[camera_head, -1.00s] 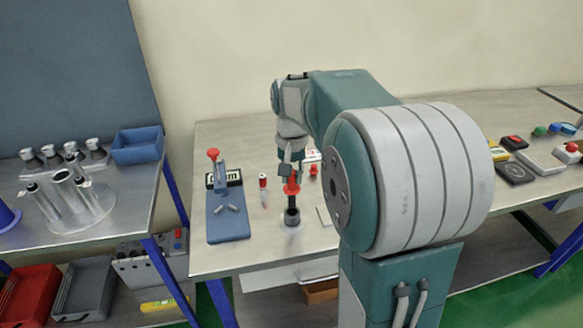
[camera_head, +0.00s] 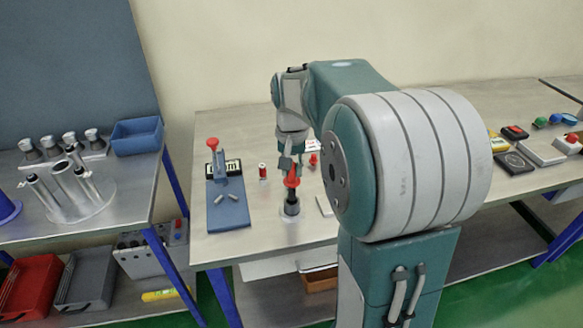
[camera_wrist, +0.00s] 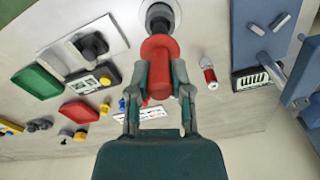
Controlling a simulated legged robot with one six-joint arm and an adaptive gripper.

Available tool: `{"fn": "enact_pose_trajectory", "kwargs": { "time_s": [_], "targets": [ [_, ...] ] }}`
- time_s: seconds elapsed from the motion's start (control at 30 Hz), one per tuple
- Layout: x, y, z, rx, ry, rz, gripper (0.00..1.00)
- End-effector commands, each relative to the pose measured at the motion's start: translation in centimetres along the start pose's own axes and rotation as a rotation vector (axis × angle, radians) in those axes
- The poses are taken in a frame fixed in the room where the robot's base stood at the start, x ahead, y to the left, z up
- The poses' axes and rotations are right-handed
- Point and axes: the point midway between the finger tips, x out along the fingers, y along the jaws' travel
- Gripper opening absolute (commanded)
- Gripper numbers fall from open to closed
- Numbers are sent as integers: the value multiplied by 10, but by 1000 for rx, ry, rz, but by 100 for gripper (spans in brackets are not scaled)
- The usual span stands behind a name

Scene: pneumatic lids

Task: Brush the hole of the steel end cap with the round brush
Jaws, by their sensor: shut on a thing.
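My gripper (camera_head: 291,165) is shut on the red handle of the round brush (camera_head: 292,178). In the wrist view the red handle (camera_wrist: 159,50) sits between the two fingers of my gripper (camera_wrist: 164,72). The brush stands about upright, with its dark lower part pointing down at the end cap.
A blue fixture (camera_head: 228,211) with a red knob stands left of the cap. A small red-and-white vial (camera_head: 262,172) stands between them. My arm hides much of the table's right part.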

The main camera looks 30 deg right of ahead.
Motion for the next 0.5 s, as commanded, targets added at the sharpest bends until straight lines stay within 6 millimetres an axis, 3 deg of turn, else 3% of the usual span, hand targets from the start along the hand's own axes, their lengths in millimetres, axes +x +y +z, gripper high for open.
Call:
{"fn": "enact_pose_trajectory", "kwargs": {
  "time_s": [0.5],
  "targets": [
    [3, 0, 0, 0, -1, 0, 0]
  ]
}}
